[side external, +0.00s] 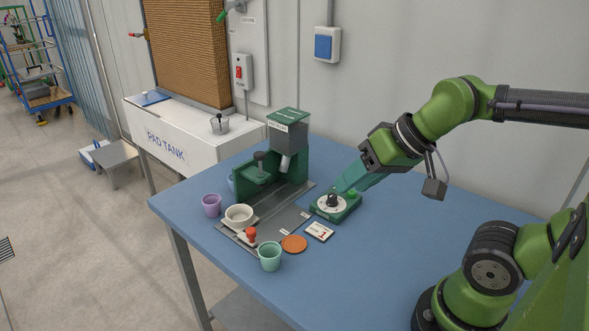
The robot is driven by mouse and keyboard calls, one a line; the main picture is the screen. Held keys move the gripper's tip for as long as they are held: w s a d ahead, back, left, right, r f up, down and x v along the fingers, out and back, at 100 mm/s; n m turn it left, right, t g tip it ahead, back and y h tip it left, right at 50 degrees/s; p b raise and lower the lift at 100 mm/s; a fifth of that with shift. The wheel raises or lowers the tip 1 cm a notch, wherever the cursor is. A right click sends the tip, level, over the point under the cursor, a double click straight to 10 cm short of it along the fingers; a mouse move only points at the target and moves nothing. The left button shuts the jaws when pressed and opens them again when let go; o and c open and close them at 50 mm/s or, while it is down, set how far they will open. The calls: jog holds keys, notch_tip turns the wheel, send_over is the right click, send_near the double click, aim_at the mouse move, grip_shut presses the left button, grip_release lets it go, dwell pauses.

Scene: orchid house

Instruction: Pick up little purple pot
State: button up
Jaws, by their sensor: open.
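The little purple pot (211,206) stands upright near the left edge of the blue table, just left of a cream bowl. My gripper (345,187) is to the right of the pot, well apart from it. Its teal fingers point down and left, close to a green device with a white dial (323,206). The gripper is open, and I see nothing held in it. I cannot tell whether the fingertips touch the device.
A green machine (287,140) stands behind the grey tray (292,221). Around the tray are the cream bowl (239,216), a red-knobbed stamp (251,235), a mint cup (270,257), an orange disc (294,244) and a card (320,231). The blue table (385,255) is clear at front right.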

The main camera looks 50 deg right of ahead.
jog(key=o, duration=0.8)
jog(key=shift+c, duration=0.2)
jog(key=n+g, duration=0.4)
jog(key=n, duration=0.5)
send_over(212, 197)
jog(key=s, duration=0.3)
notch_tip(212, 197, down, 16)
jog(key=shift+m+h, duration=0.3)
jog(key=shift+h, duration=0.1)
jog(key=shift+s+a+x, duration=0.15)
jog(key=shift+x, duration=1.25)
jog(key=shift+s+a+x, duration=0.15)
jog(key=shift+x, duration=1.25)
